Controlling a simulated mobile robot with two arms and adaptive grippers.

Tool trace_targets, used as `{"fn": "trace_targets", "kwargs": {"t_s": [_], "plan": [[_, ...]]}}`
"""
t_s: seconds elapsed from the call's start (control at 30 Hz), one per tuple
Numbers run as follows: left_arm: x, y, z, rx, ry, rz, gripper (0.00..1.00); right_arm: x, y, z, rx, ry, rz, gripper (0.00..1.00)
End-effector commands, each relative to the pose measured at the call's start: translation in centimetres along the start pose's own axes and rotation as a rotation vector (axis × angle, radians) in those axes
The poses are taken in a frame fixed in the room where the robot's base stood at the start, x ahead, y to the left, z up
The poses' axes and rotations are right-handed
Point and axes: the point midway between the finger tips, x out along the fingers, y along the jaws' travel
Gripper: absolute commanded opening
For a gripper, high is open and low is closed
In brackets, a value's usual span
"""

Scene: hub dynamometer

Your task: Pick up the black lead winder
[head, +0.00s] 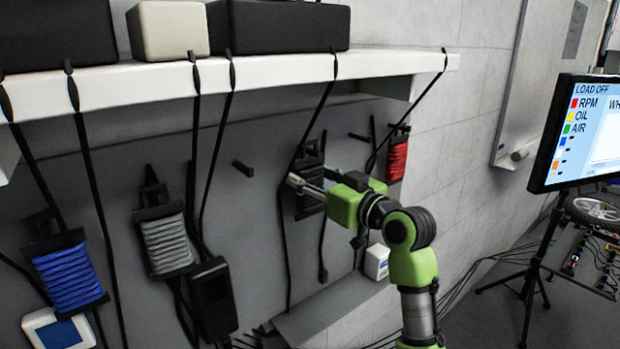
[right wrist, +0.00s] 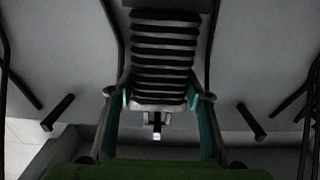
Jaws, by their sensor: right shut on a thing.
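The black lead winder (head: 309,202) hangs on the grey wall panel, wound with black cable. In the head view my right gripper (head: 305,184) reaches it from the right and partly covers it. In the right wrist view the winder (right wrist: 163,55) stands upright with its black coils stacked, and the fingers of my right gripper (right wrist: 160,98) are shut on its lower end, one on each side. The winder's back is hidden. My left gripper is not in view.
A blue winder (head: 70,277), a grey winder (head: 166,244) and a red winder (head: 397,160) hang on the same panel. Black cables drop from the white shelf (head: 150,90) around my gripper. A monitor (head: 580,135) stands on a tripod at right.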

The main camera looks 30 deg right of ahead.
Motion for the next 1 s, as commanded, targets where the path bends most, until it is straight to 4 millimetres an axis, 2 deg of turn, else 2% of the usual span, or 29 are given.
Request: {"fn": "trace_targets", "kwargs": {"t_s": [0.03, 0.07, 0.1, 0.17, 0.37, 0.6, 0.7, 1.0], "plan": [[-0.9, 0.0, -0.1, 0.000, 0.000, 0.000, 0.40, 0.0, 0.0, -1.0, -0.001, 0.002, 0.000, 0.19], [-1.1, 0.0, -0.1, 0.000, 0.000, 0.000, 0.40, -0.1, 0.0, -1.2, -0.002, 0.002, 0.001, 0.19], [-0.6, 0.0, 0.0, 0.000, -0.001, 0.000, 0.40, -1.0, 0.1, -0.6, -0.002, 0.000, 0.002, 0.19], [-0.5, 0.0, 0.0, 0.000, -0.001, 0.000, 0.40, -2.2, 0.1, -0.5, -0.005, 0.000, 0.003, 0.19], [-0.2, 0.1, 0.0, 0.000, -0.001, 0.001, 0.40, -6.9, 0.1, -0.5, -0.005, 0.000, 0.003, 0.19], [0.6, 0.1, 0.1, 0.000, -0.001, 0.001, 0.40, -13.2, 0.0, -0.4, -0.007, 0.000, 0.003, 0.19], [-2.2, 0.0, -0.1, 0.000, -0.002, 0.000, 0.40, -14.0, -0.1, -1.2, 0.006, -0.005, -0.004, 0.19], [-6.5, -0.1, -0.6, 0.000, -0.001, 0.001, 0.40, -16.6, -0.1, -1.1, 0.004, -0.004, -0.006, 0.19]]}}
